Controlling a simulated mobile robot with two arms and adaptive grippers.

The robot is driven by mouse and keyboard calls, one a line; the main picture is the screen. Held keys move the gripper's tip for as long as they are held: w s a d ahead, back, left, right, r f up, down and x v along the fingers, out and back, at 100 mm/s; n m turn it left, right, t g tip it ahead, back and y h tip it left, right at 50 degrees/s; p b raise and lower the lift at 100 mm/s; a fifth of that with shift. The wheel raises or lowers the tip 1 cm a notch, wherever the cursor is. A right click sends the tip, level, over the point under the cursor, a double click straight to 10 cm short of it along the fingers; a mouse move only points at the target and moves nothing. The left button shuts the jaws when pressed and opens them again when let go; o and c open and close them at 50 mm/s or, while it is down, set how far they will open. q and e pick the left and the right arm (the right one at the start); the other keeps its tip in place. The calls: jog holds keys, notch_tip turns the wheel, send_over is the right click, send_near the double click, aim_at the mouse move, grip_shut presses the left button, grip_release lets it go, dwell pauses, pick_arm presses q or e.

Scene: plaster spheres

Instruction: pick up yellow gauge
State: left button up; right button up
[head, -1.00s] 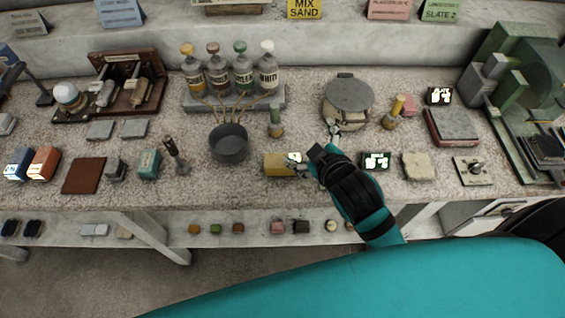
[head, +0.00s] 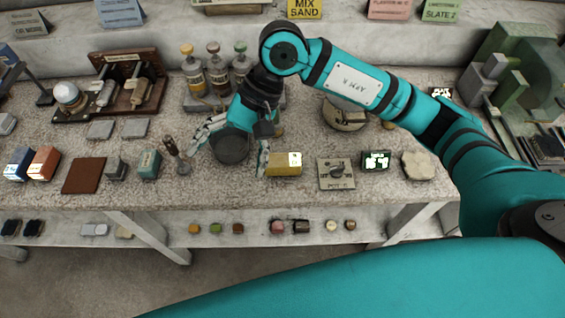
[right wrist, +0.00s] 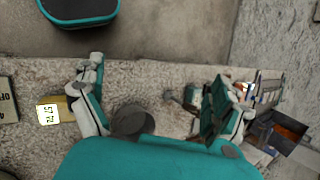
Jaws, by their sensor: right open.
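The yellow gauge (head: 287,169) is a small yellow block with a lit display, lying on the speckled bench top near its front edge. In the right wrist view the gauge (right wrist: 47,112) is at the left, outside the left finger. My right gripper (head: 226,160) is open, fingers spread over the dark round pot (head: 232,152), just left of the gauge. One finger is beside the gauge's left end; whether they touch I cannot tell. The right wrist view shows the open fingers (right wrist: 165,80) with the pot between them. My left gripper is not in view.
A grey POT C plate (head: 336,173) and a lit dark display (head: 376,160) are right of the gauge. A dark-handled tool (head: 177,156) and a teal block (head: 149,164) are left of the pot. Bottles (head: 217,72) stand behind. Bare bench shows in front.

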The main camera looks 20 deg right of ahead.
aim_at(283, 159)
jog(key=w+d+n+t+h, duration=0.15)
jog(key=w+d+h, duration=0.4)
jog(key=d, duration=0.65)
jog(key=shift+t+h, duration=0.25)
jog(key=shift+h, duration=0.2)
notch_tip(283, 159, down, 11)
jog(key=p, duration=0.3)
jog(key=shift+s+p, duration=0.1)
jog(key=shift+p, duration=0.2)
jog(key=shift+f, duration=0.6)
jog(key=shift+f+p, duration=0.25)
jog(key=shift+p, duration=0.15)
notch_tip(283, 159, down, 4)
jog(key=shift+r+p, duration=0.15)
jog(key=shift+p, duration=0.75)
jog(key=shift+f, duration=0.5)
jog(key=c, duration=1.2)
jog(key=shift+o, duration=0.2)
jog(key=shift+r, duration=0.15)
